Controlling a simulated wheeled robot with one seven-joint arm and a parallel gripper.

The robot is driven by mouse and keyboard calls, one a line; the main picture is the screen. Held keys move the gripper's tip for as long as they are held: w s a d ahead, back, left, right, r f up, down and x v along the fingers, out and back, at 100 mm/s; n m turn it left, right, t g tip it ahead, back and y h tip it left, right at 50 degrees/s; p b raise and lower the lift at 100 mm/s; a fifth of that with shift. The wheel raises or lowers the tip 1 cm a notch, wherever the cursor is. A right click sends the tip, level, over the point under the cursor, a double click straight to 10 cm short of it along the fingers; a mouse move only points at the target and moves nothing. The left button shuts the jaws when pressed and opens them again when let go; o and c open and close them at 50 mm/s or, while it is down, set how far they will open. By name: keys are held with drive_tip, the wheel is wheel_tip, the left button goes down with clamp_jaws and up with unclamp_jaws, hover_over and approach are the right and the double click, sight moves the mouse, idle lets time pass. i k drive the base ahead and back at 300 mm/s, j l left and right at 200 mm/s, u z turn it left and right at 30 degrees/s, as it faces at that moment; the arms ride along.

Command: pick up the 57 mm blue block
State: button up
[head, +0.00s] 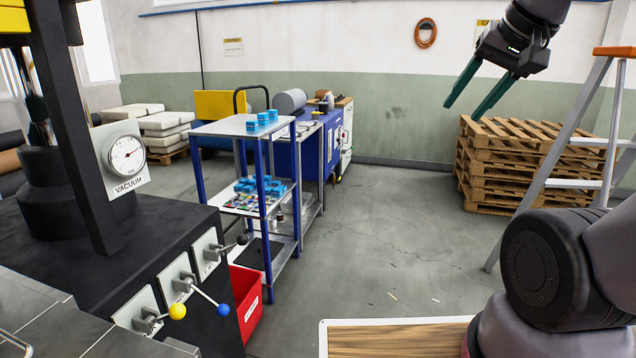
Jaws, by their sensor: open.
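Several small blue blocks (263,118) stand on the top shelf of a blue-legged trolley (215,128). More blue blocks (262,185) sit on its middle shelf among small coloured items. They are too small in the picture to tell which is the 57 mm one. My gripper (461,111) is at the upper right, held high in the air. Its two green fingers are apart with nothing between them. It is well to the right of the trolley and touches no block.
A black machine with a vacuum gauge (126,156) and levers (182,284) fills the left. A red bin (246,304) stands beside it. Pallets (520,165) and a stepladder (562,150) stand at right. The floor (400,235) between trolley and pallets is clear.

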sight(262, 118)
drive_tip(key=i+l, duration=0.1)
drive_tip(key=i, duration=0.75)
drive_tip(key=i+l+u, duration=0.1)
drive_tip(key=i, duration=0.75)
drive_tip(key=i+l+u, duration=0.15)
drive_tip(key=i+u, duration=0.25)
drive_tip(key=i+l+u, duration=0.25)
drive_tip(key=i+u, duration=0.15)
drive_tip(key=i+l+u, duration=0.35)
